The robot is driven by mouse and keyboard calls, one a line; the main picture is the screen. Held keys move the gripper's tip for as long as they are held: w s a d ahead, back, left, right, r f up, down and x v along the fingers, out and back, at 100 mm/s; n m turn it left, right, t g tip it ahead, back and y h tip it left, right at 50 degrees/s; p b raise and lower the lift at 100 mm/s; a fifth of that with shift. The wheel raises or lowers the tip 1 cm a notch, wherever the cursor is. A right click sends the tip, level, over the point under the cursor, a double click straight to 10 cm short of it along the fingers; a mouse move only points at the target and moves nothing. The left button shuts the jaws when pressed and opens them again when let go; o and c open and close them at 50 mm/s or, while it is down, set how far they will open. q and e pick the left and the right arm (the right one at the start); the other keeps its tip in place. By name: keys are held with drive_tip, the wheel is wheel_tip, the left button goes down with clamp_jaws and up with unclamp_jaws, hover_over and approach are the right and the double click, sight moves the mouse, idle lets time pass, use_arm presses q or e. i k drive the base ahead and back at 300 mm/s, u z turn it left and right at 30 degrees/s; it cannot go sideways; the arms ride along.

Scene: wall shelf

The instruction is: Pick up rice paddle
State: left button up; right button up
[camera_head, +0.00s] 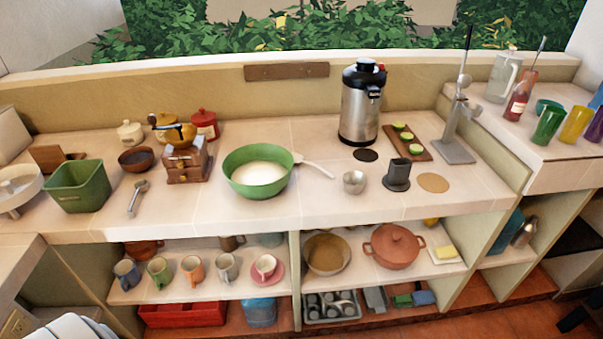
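I cannot pick out a rice paddle with certainty. A pale, flat, elongated piece (316,168) sticks out from the right rim of a green round pan (243,190) on the counter; I cannot tell whether it is a paddle or the pan's handle. The pan has a white inside or contents. A small metallic scoop or spoon (137,198) lies on the counter to the left, between the green square bin and the wooden grinder. Neither of my grippers is in view.
Around the pan stand a wooden grinder (187,165), a metal cup (354,182), a black cup (398,175) and a tall steel dispenser (359,113). A green bin (80,188) stands at left. Shelves below hold mugs and a lidded pot (394,246). The counter before the pan is clear.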

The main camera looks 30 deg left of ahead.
sight(298, 157)
drive_tip(key=z, duration=0.55)
drive_tip(key=i, duration=1.15)
drive_tip(key=u, duration=0.65)
